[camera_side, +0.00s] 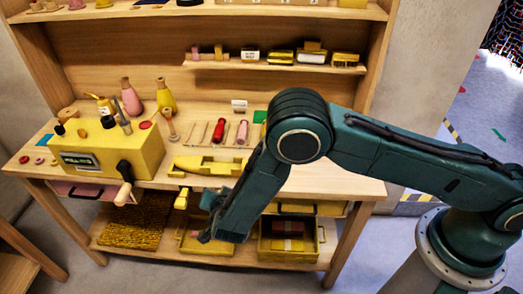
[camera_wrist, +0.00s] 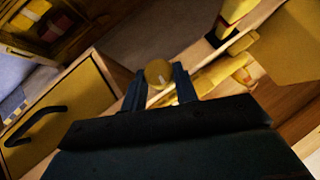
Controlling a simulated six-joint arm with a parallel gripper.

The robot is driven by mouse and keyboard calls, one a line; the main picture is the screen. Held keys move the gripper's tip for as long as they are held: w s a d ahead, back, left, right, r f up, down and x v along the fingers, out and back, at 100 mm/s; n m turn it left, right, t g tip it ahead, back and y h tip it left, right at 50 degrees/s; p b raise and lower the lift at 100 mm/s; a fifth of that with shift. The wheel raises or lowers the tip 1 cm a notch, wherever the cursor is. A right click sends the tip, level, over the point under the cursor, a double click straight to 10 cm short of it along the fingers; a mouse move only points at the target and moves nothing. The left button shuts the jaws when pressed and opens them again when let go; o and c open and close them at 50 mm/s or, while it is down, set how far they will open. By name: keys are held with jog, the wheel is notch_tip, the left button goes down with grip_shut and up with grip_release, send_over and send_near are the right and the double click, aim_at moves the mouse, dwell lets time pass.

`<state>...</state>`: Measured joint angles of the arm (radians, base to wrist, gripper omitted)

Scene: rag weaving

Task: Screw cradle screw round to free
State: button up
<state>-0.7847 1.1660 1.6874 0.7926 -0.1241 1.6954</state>
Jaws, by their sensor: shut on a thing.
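In the wrist view a round yellow screw head (camera_wrist: 158,72) with a pale line across it sits between the two dark fingers of my gripper (camera_wrist: 159,78). My gripper is shut on it, with a finger on each side. In the side view a long yellow cradle-like piece (camera_side: 207,166) lies at the front of the worktop. My gripper end is low in front of the bench's front edge there, and my arm hides the screw and the fingertips. The screw's thread does not show.
A yellow machine box (camera_side: 110,150) with a crank stands left on the wooden worktop (camera_side: 335,183). Red and pink handled tools (camera_side: 218,131) lie behind the cradle-like piece. Yellow drawers (camera_side: 288,240) are below. In the wrist view a yellow drawer with a black handle (camera_wrist: 38,122) is close at left.

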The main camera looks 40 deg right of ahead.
jog(key=shift+w+r+g+h, duration=0.1)
jog(key=shift+g+h, duration=0.2)
jog(key=shift+g, duration=0.2)
jog(key=o, duration=1)
jog(key=shift+n, duration=0.3)
jog(key=shift+o, duration=0.2)
jog(key=shift+a, duration=0.1)
jog(key=v, duration=1.3)
jog(key=shift+s+r, duration=0.2)
jog(key=shift+s, duration=0.15)
